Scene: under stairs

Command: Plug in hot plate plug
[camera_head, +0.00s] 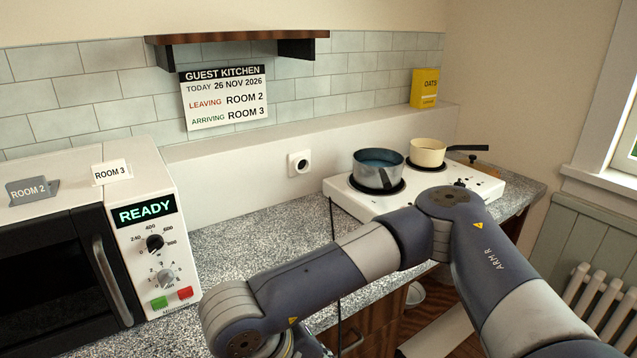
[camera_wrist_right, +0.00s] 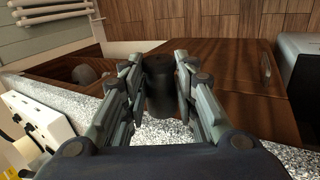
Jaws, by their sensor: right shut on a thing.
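The hot plate (camera_head: 450,188) is white, with two dark burners, and stands at the right end of the counter. A thin black cord (camera_head: 333,225) hangs from its left side over the counter's front edge. The round wall socket (camera_head: 299,163) is in the low white wall behind the counter, left of the hot plate. My right gripper (camera_wrist_right: 160,82) is shut on a dark, rounded plug (camera_wrist_right: 161,92), seen in the right wrist view above the counter edge. In the head view my right arm crosses the counter and its gripper is out of frame. My left gripper is not in view.
A blue-filled pot (camera_head: 378,172) and a cream pan (camera_head: 428,152) stand on the burners. A microwave (camera_head: 150,215) with room cards on top fills the left. The speckled counter (camera_head: 235,245) between is clear. A shelf (camera_head: 235,37) hangs above; a yellow oats box (camera_head: 424,88) is behind.

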